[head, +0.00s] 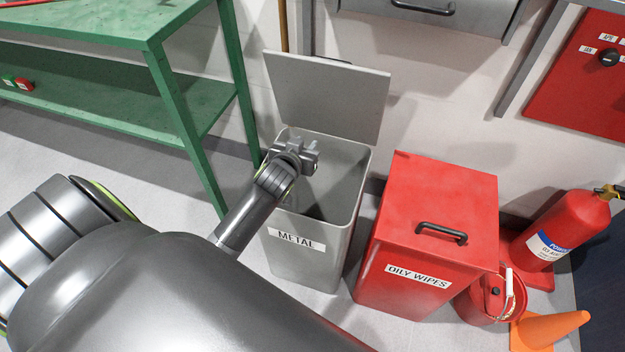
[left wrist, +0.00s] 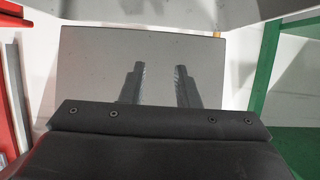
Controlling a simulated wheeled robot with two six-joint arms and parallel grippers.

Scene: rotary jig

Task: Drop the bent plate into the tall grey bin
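The tall grey bin (head: 300,262), labelled METAL, stands on the floor with its lid (head: 325,95) raised against the wall. My left gripper (head: 312,157) is over the bin's opening, towards its back left part. In the left wrist view my left gripper (left wrist: 158,68) has its two fingers apart with nothing between them, in front of the grey lid (left wrist: 95,65). The bent plate is not visible in either view. Part of the bin's inside shows dark, and its bottom cannot be made out. My right gripper is not in view.
A red OILY WIPES bin (head: 440,195) with a closed lid stands right of the grey bin. A red bucket (head: 482,305), an orange cone (head: 550,328) and a fire extinguisher (head: 570,230) are further right. A green bench (head: 95,95) stands at the left.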

